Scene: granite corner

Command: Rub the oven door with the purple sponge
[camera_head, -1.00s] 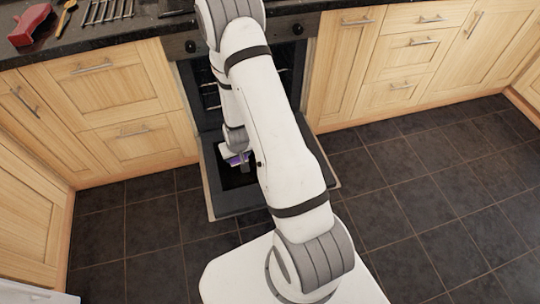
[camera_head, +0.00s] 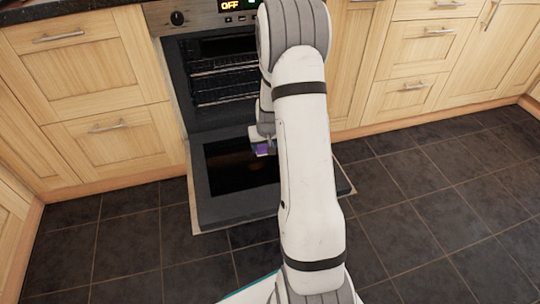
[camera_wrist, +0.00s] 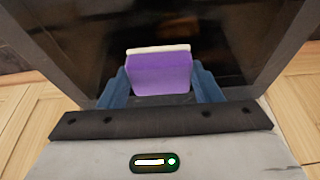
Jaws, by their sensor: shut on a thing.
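The oven door (camera_head: 212,210) is folded down open in front of the oven, with a dark glass panel. My gripper (camera_wrist: 160,85) is shut on the purple sponge (camera_wrist: 160,73), which has a pale layer along its far edge. In the wrist view the sponge sits between the two blue fingers, in front of the dark glass. In the head view the purple sponge (camera_head: 263,150) shows small over the door's inner face, beside my arm. My arm hides the right part of the door. I cannot tell whether the sponge touches the glass.
The oven cavity (camera_head: 215,75) is open with wire racks inside. Wooden cabinets (camera_head: 100,130) stand on the left and drawers (camera_head: 410,85) on the right. The dark tiled floor (camera_head: 430,210) is clear around the door.

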